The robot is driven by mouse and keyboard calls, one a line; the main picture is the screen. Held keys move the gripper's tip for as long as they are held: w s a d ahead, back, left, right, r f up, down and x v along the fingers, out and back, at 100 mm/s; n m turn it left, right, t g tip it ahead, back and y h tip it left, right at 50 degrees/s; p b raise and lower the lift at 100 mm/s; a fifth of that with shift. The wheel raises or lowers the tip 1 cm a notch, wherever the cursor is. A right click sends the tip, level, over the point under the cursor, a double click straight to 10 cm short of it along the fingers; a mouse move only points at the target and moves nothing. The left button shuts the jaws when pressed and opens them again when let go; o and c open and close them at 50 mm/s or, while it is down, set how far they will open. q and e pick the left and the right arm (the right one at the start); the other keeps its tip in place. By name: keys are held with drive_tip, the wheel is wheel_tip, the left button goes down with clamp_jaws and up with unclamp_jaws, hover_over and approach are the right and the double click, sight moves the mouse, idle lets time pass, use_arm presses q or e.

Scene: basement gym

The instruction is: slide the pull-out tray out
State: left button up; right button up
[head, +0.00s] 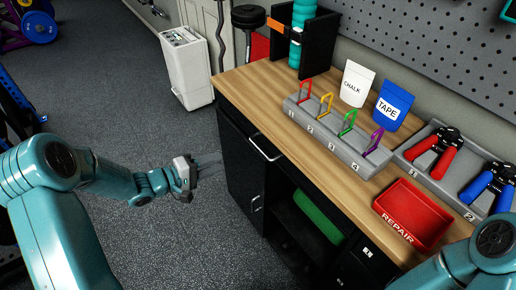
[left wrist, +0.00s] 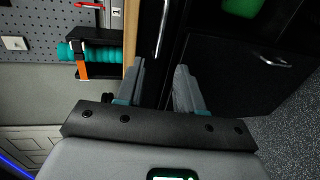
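The pull-out tray (head: 240,127) is a dark front just under the wooden bench top, and it looks pushed in. Its silver bar handle (head: 266,150) runs along the bench's front edge in the head view. The handle (left wrist: 162,30) also shows upright, beyond my fingers, in the left wrist view. My left gripper (head: 217,165) is in front of the bench, left of and apart from the handle. Its two fingers (left wrist: 161,68) are spread with nothing between them. My right arm enters at the lower right, but its gripper is out of view.
A black cabinet door (head: 243,175) with a small handle is under the tray, beside an open shelf holding a green item (head: 318,217). The bench top (head: 245,85) carries a carabiner rack (head: 335,140) and a red repair bin (head: 412,215).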

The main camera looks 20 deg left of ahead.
use_arm(q)
drive_tip(key=x, duration=1.5)
drive_tip(key=shift+w, duration=0.2)
drive_tip(key=shift+d+f, duration=0.1)
clamp_jaws()
